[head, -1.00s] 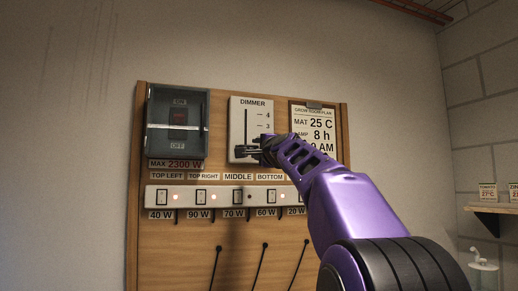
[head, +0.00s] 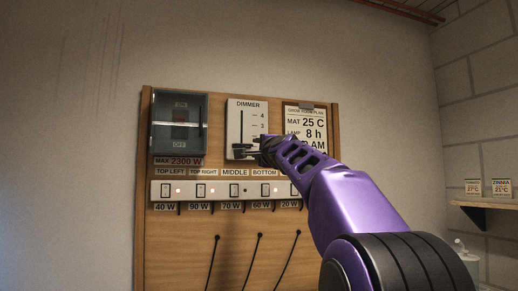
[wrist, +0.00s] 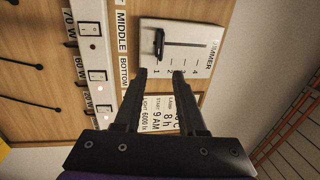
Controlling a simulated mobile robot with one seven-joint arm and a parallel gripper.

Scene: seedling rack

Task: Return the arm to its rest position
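My purple arm reaches in from the lower right in the head view. My gripper (head: 258,151) is in front of the lower part of the white dimmer panel (head: 255,117). In the wrist view the dimmer panel (wrist: 192,38) lies just beyond my gripper (wrist: 160,74). The two black fingers are apart with nothing between them. The dark dimmer slider (wrist: 159,42) sits at the low end of its slot, near the 1 mark, beyond the fingertips. The fingers look clear of it, though the exact gap is hard to judge.
A wooden board (head: 180,250) carries a clear-covered main switch (head: 179,125), a switch strip (head: 224,191) with small red lights, and a grow-room plan sheet (head: 310,122) partly behind my arm. Black cables hang below. A shelf (head: 484,204) stands at right. The left side is bare wall.

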